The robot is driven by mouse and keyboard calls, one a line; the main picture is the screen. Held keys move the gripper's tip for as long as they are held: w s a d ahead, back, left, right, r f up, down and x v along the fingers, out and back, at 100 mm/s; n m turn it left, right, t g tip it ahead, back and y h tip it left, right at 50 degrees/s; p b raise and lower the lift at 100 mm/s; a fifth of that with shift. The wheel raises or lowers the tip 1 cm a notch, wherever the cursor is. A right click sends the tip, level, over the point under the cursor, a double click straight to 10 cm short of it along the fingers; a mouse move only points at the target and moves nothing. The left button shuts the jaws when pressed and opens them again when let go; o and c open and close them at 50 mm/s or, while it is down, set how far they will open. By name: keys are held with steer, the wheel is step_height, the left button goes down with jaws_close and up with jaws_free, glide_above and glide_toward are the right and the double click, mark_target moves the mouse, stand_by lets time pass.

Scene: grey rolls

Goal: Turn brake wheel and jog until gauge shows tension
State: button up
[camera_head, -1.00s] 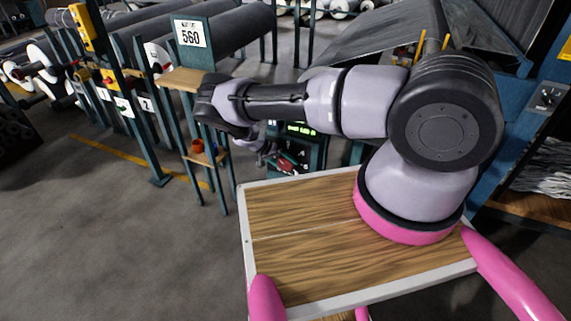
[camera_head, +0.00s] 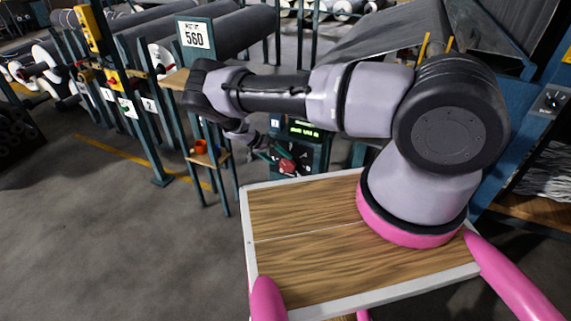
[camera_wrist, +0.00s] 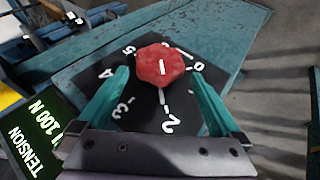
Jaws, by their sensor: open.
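A red many-sided knob (camera_wrist: 161,66) with a white pointer line sits on a black dial plate (camera_wrist: 140,112) numbered 0 to 5. The knob also shows on the dark control panel (camera_head: 308,158) in the head view. My gripper (camera_wrist: 160,78) is open. Its two teal fingers stand on the left and right of the knob, with gaps beside it; I cannot tell their height above the plate.
A post with a yellow box (camera_head: 90,28) stands farther left. Grey rolls fill the back. The floor at front left is clear.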

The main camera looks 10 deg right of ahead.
steer(key=shift+v, duration=2.35)
steer(key=shift+r, duration=0.1)
